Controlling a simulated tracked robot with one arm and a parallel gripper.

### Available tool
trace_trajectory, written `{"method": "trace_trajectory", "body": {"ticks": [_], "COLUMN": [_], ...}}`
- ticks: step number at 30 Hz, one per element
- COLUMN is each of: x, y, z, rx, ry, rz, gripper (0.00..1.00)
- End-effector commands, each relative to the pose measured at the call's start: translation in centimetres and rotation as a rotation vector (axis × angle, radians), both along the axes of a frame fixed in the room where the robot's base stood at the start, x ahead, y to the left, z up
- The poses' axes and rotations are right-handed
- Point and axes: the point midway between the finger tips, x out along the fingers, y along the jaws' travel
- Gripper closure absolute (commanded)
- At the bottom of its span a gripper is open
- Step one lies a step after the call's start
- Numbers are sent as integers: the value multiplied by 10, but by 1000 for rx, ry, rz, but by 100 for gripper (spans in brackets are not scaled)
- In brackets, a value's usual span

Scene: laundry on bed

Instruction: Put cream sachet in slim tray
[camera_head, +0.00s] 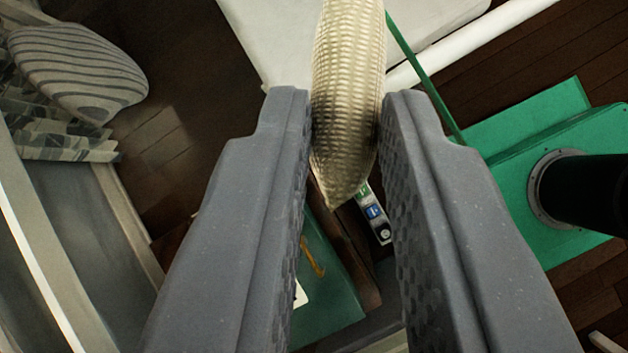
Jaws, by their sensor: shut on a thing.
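My gripper (345,104) is shut on the cream sachet (347,60), a pale, woven-textured pouch with a pointed lower end. The sachet is held upright in the picture between the two grey fingertips, and its top runs out of the frame. I cannot make out for sure which thing, if any, is the slim tray.
A white surface (272,40) lies behind the sachet, with a white rail (470,38) to its right. A striped cushion (78,72) is at upper left above dark wooden floor (185,115). A grey pale-edged structure (80,225) stands at left. A dark green object (330,285) shows between the fingers.

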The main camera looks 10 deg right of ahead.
Motion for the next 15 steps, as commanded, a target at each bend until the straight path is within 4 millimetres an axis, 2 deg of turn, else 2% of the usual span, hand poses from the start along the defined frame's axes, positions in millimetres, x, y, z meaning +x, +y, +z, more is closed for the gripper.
{"method": "trace_trajectory", "body": {"ticks": [3,6,14,15], "x": [-1,-1,-1,-1], "y": [-1,-1,0,0], "z": [-18,-27,-27,-27], "rx": [-3,0,1,0], "ry": [5,2,1,0], "rz": [-2,-2,-2,-1], "gripper": [100,100,100,72]}}
